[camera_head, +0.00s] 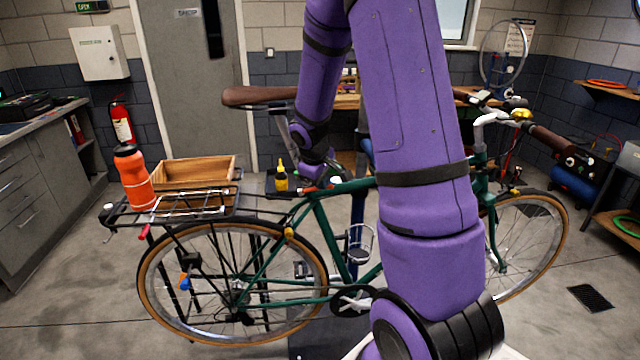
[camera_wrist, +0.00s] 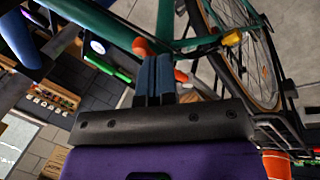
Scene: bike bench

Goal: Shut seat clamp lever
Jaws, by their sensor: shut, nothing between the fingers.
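The green bike (camera_head: 315,225) stands side-on in the head view, its brown saddle (camera_head: 258,95) at upper left. My gripper (camera_wrist: 154,60) is shut and empty in the wrist view, its blue-grey fingers together at the green frame tube (camera_wrist: 196,43). An orange-red part, apparently the seat clamp lever (camera_wrist: 140,46), shows as a round end left of the fingertips, with more orange right of the fingers. The fingers hide its middle. I cannot tell whether they touch it. In the head view a small orange-red bit (camera_head: 308,189) shows by the seat joint, beneath my wrist.
An orange bottle (camera_head: 134,178) and a wooden crate (camera_head: 195,170) are at the rear rack (camera_head: 185,211). A yellow bottle (camera_head: 281,180) is near the seat joint. A workbench (camera_head: 349,101) is behind the bike. Open floor lies at front left.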

